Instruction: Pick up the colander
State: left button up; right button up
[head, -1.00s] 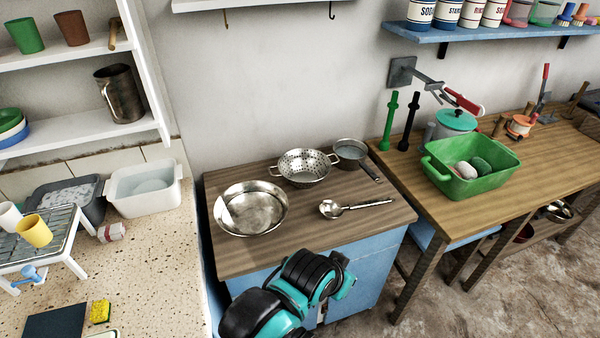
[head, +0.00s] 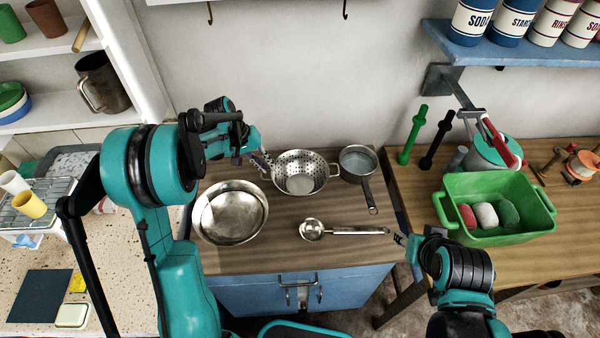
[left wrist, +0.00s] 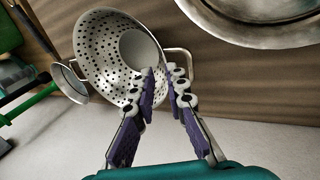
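The colander (head: 300,180) is a metal bowl with many holes and two loop handles. It stands upright on the wooden top of the blue cabinet. It also shows in the left wrist view (left wrist: 98,52). My left gripper (head: 262,162) is at the colander's left handle, which it partly hides in the head view. In the left wrist view its fingers (left wrist: 162,74) are apart, with their tips close to the handle and rim. I cannot tell whether they touch. My right gripper (head: 402,240) is near the cabinet's right front edge, away from the colander; its opening is unclear.
A wide metal pan (head: 232,212) stands left of the colander and a small saucepan (head: 358,160) stands right of it. A ladle (head: 340,230) lies in front. A green basin (head: 495,215) stands on the right-hand table. The wall is close behind.

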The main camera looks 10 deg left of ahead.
aim_at(277, 178)
pick_arm(q)
jog(key=x, duration=0.4)
jog(key=shift+w+a+f+b, duration=0.1)
jog(key=shift+a+b, duration=0.3)
jog(key=x, duration=0.1)
jog(key=b+x, duration=0.1)
jog(key=x, duration=0.1)
jog(key=b+x, duration=0.1)
jog(key=x, duration=0.1)
jog(key=shift+s+d, duration=0.15)
jog(key=shift+s, duration=0.1)
pick_arm(e)
jog(key=shift+s+f, duration=0.25)
jog(key=shift+f, duration=0.8)
pick_arm(q)
grip_shut()
jog(key=shift+r, duration=0.25)
